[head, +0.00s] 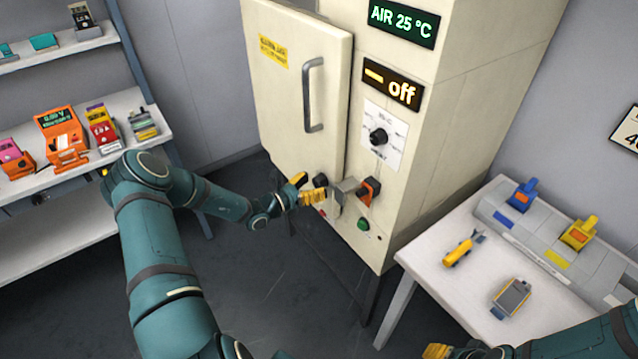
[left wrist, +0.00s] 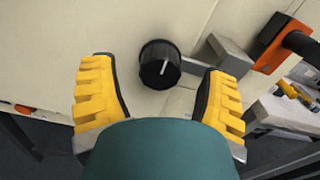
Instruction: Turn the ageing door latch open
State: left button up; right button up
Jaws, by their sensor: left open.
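The ageing cabinet is a tall cream box whose door (head: 285,110) has a grey bar handle (head: 313,95). A round black latch knob (head: 320,180) sits low on the door near its right edge. In the left wrist view the knob (left wrist: 160,64) shows a white pointer line, tilted slightly right of upright. My left gripper (head: 304,191) is open at the knob. Its yellow fingers (left wrist: 160,85) stand left and right of the knob, with gaps on both sides. My right gripper (head: 437,351) shows only partly at the bottom edge; its opening is unclear.
Right of the knob are a grey metal block (head: 345,190), an orange-and-black part (head: 369,190) and a green button (head: 363,224). A white table (head: 425,262) stands right, shelves (head: 20,195) left.

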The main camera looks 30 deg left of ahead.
pick_arm(q)
jog(key=shift+x, duration=1.1)
grip_shut()
jog(key=shift+a, duration=0.1)
